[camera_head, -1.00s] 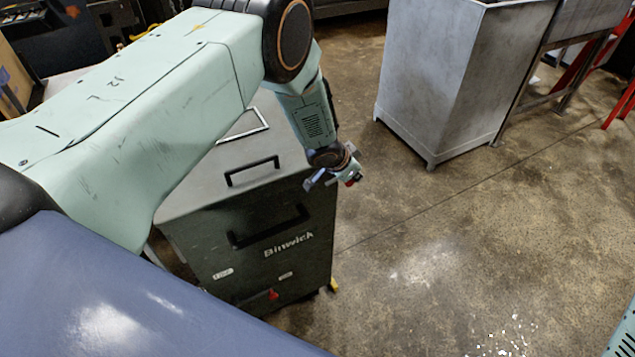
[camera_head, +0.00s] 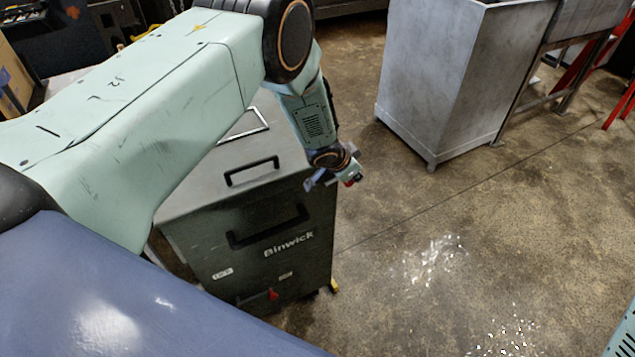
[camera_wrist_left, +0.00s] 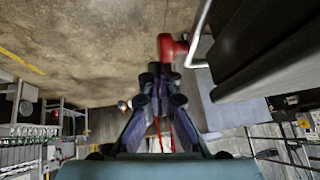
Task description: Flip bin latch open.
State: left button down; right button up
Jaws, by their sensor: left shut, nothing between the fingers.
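The bin (camera_head: 275,255) is a dark grey box marked "Binwick", with a lighter lid (camera_head: 200,185) and black handles on its lid and front. My left gripper (camera_head: 335,180) is by the bin's upper right edge, shut and empty. In the left wrist view its fingers (camera_wrist_left: 160,75) come together just short of a red piece (camera_wrist_left: 172,47) beside a bent metal bar (camera_wrist_left: 198,35). The red piece looks like the latch's grip. Whether the fingertips touch it I cannot tell. My right gripper is out of view.
A small red knob (camera_head: 272,295) is low on the bin's front. A tall grey metal cabinet (camera_head: 440,80) stands behind to the right. The concrete floor (camera_head: 480,230) right of the bin is clear. Red legs (camera_head: 622,95) show at the far right.

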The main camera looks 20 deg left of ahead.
pick_arm(q)
jog(key=shift+r, duration=0.1)
dwell(0.7)
notch_tip(320, 180, up, 14)
jog(key=s+d+p, duration=0.1)
jog(key=d+p, duration=0.1)
jog(key=p, duration=0.2)
jog(key=shift+s, duration=0.2)
jog(key=shift+w+f, duration=0.1)
jog(key=shift+f, duration=0.15)
jog(key=shift+d, duration=0.1)
